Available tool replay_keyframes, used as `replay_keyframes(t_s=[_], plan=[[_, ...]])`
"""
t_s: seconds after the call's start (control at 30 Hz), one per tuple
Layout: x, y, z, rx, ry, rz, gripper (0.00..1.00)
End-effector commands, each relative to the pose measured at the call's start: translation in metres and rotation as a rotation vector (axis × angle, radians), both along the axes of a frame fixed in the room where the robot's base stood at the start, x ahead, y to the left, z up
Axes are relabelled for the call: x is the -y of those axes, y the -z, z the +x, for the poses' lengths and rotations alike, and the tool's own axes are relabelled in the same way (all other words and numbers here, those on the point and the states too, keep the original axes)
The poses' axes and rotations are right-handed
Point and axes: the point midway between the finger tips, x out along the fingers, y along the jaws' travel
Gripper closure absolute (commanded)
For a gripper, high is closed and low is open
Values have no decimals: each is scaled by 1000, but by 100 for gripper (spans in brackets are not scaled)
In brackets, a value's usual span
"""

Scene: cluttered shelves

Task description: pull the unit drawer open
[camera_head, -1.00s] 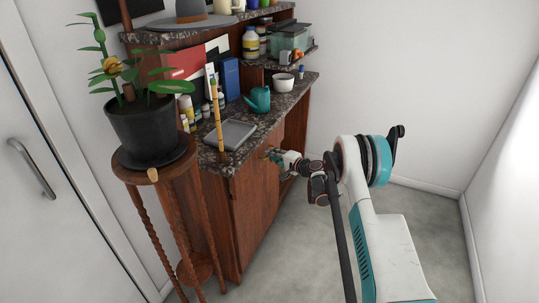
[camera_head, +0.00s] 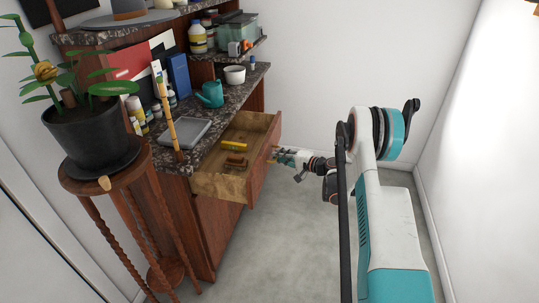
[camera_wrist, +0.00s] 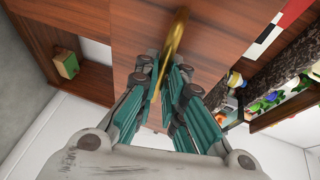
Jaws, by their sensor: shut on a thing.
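The unit drawer (camera_head: 225,176) stands well out of the dark wood unit in the head view, and its inside shows. A yellow item (camera_head: 234,146) and small brown items (camera_head: 235,162) lie in it. Its front panel (camera_wrist: 120,40) fills the upper part of the wrist view. A brass handle (camera_wrist: 177,38) is on the panel. My gripper (camera_head: 277,155) is at the front of the drawer. In the wrist view its teal fingers (camera_wrist: 172,80) are shut on the handle. The fingers hide part of the handle.
A plant in a black pot (camera_head: 92,133) stands on a wooden stand (camera_head: 110,181) at the left. The stone top of the unit holds a grey tray (camera_head: 185,131), a teal watering can (camera_head: 211,93) and a white pot (camera_head: 234,75). The floor (camera_head: 285,240) in front is clear.

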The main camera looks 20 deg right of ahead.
Motion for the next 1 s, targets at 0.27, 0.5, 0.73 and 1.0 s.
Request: replay_keyframes(t_s=[0.27,0.5,0.73,1.0], plan=[[10,0,-7,0,0,-1,100],[10,0,-7,0,0,-1,100],[10,0,-7,0,0,-1,70],[10,0,-8,0,0,0,70]])
